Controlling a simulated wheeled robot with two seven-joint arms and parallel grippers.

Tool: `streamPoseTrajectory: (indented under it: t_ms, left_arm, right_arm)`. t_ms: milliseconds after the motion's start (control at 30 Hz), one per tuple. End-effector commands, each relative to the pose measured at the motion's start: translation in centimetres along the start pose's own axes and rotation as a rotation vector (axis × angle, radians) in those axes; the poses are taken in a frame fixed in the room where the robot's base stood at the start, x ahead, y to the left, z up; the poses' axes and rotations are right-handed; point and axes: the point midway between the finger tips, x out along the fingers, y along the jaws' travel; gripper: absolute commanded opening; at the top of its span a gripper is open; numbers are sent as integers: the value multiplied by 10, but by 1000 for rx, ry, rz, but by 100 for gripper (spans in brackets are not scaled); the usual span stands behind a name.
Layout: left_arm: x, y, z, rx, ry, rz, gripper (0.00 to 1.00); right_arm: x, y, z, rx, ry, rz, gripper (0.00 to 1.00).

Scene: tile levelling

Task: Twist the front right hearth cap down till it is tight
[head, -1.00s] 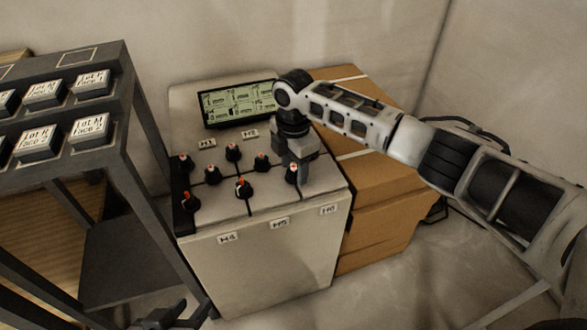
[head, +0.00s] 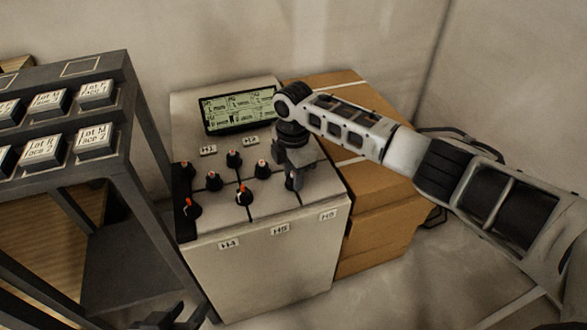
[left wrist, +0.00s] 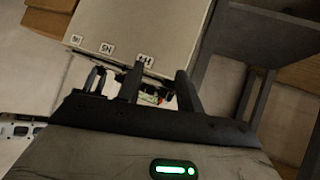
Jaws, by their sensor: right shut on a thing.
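The hearth top (head: 222,218) is a pale slab split by dark joints, with several black caps standing on it. The front right cap (head: 291,184) is mostly hidden by my right gripper (head: 294,180), which points down and is shut on it. The front middle cap (head: 244,195) and front left cap (head: 193,207) have orange marks and stand free. My left gripper (head: 165,318) is at the bottom edge of the head view, low in front of the hearth. In the left wrist view its two fingers (left wrist: 160,88) are apart with nothing held.
A lit display (head: 238,108) stands at the back of the hearth. Brown boxes (head: 375,225) are close on the right. A dark rack (head: 120,120) with several labelled blocks (head: 95,94) stands on the left. Labels H4 (head: 229,244), H5 and H6 mark the front face.

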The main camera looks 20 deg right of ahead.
Motion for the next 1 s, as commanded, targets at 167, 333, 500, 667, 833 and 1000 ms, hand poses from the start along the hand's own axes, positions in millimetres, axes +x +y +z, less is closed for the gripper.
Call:
streamPoseTrajectory:
  t_ms: [167, 333, 500, 667, 833, 1000]
  left_arm:
    - [-38, 2, -31, -10, 74, -35, 36]
    - [-65, 2, -56, 2, 133, -63, 36]
    - [-88, 1, -77, 14, 184, -88, 36]
    - [-90, 2, -81, 8, 172, -89, 36]
    - [-92, 2, -84, 1, 160, -90, 36]
    - [-94, 2, -87, -4, 152, -91, 36]
  right_arm:
    - [-6, -1, -2, 130, 3, -6, 5]
    - [-5, -2, -2, 289, 3, -7, 5]
    - [-4, -1, -2, 452, 3, -7, 5]
    - [-4, -1, -2, 603, 3, -6, 5]
    - [-3, -1, -2, 764, 3, -5, 5]
    - [-2, -1, -2, 926, 2, -6, 5]
